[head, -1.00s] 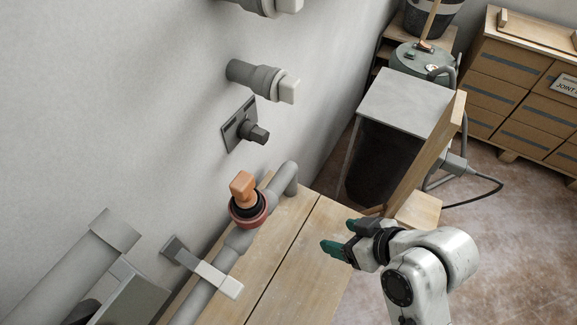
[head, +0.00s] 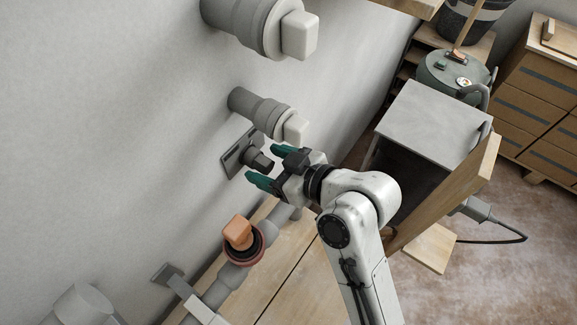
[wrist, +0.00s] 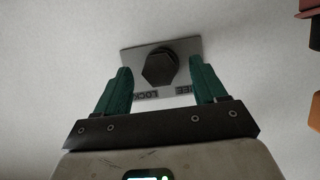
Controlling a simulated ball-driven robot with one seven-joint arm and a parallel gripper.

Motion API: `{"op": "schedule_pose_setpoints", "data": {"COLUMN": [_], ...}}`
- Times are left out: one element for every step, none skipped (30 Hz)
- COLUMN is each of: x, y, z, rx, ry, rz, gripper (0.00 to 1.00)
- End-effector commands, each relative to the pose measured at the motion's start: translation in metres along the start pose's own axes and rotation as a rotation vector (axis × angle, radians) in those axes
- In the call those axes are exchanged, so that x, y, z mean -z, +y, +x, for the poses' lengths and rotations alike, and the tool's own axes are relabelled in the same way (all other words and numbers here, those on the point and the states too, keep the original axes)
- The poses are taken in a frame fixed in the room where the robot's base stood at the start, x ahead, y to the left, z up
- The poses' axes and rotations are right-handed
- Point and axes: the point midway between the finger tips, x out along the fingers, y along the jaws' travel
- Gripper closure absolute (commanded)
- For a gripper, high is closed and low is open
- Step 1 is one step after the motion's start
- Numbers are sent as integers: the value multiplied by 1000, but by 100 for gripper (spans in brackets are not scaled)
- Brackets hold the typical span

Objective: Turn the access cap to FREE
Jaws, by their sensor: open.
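The access cap is a dark hexagonal knob (head: 258,160) on a grey wall plate (head: 237,157). In the wrist view, the hexagonal knob (wrist: 159,69) sits on the plate (wrist: 131,60), and below it the plate carries lettering that reads LOCK, partly hidden, and FREE, partly hidden. My gripper (head: 267,166) has green fingers and is open. It also shows in the wrist view (wrist: 161,88), with one finger at each side below the knob. The fingers point at the plate and look apart from the knob. Nothing is between them.
Grey pipe stubs with white square caps (head: 299,36) (head: 295,129) project from the wall above the plate. Below stands a pipe with an orange handle (head: 238,232) over a wooden bench (head: 292,262). A grey-topped cabinet (head: 432,122) stands to the right.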

Motion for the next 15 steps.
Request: {"op": "schedule_pose_setpoints", "data": {"x": [1, 0, 0, 0, 0, 0, 0, 0, 0, 0, -1, -1, -1, -1, -1], "y": [0, 0, 0, 0, 0, 0, 0, 0, 0, 0, 0, 0, 0, 0, 0], "z": [7, 10, 15, 17, 20, 22, 24, 25, 26, 27, 28, 28, 28, 28, 28], "rx": [1, 1, 1, 0, 1, 1, 0, 0, 0, 0, -1, -1, -1, -1, -1], "ry": [-1, -2, -1, 0, 0, 0, -1, -1, -1, -1, -1, -1, -1, -1, -1], "rz": [0, 1, 1, 1, 1, 1, 1, 1, 1, 1, 1, 1, 1, 1, 1], "gripper": [29, 29, 29, 29, 29, 29, 29, 29, 29, 29, 29, 29, 29, 29, 29]}}
